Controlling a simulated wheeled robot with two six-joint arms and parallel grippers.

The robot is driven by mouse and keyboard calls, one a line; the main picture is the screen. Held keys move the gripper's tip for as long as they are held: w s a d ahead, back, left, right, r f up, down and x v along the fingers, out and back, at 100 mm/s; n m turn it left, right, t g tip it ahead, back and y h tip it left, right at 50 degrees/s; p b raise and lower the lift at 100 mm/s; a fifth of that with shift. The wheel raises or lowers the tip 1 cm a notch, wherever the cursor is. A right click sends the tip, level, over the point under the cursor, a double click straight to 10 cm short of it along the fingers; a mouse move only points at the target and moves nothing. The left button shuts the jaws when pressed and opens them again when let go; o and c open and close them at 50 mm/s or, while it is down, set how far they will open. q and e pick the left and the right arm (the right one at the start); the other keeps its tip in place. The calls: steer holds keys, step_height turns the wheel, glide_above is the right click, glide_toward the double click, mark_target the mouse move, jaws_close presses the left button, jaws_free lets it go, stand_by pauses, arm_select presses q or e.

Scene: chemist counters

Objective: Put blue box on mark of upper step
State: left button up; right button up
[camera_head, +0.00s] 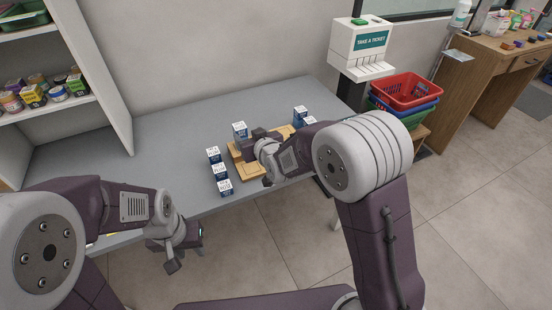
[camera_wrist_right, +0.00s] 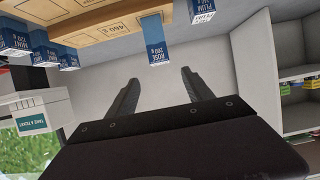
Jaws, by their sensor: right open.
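A wooden stepped stand (camera_head: 252,172) is on the grey counter, partly hidden by my right arm. A blue box with a white top (camera_head: 240,131) stands at its far left part. In the right wrist view, which is upside down, a blue box labelled ROSE 200 g (camera_wrist_right: 157,42) stands on the wood (camera_wrist_right: 105,18), ahead of my right gripper (camera_wrist_right: 160,88). The fingers are open and empty, apart from the box. Printed outlines show on the wood. In the head view my right gripper (camera_head: 252,138) is close to the stand. My left gripper (camera_head: 187,250) hangs low by the counter's front edge; its fingers are unclear.
Three similar blue boxes (camera_head: 219,171) stand in a row left of the stand. More blue boxes (camera_head: 300,114) stand to its right. A shelf unit (camera_head: 95,70) rises at the left. A ticket dispenser (camera_head: 360,48) and stacked baskets (camera_head: 408,88) are right of the counter. The back of the counter is clear.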

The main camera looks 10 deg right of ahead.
steer(key=s+d+f+m+g+h, duration=0.1)
steer(key=s+d+f+g+h, duration=0.1)
steer(key=s+d+f+g, duration=0.45)
steer(key=s+d+f+m+g+h, duration=0.2)
steer(key=s+d+f, duration=0.1)
steer(key=s+d, duration=0.75)
steer(key=s+d+f+g, duration=0.1)
steer(key=s+f+g, duration=0.15)
steer(key=s, duration=0.95)
step_height(320, 180, up, 6)
steer(key=p, duration=0.5)
steer(key=shift+r+m+g, duration=0.15)
steer(key=shift+m+g, duration=0.15)
steer(key=shift+m, duration=0.1)
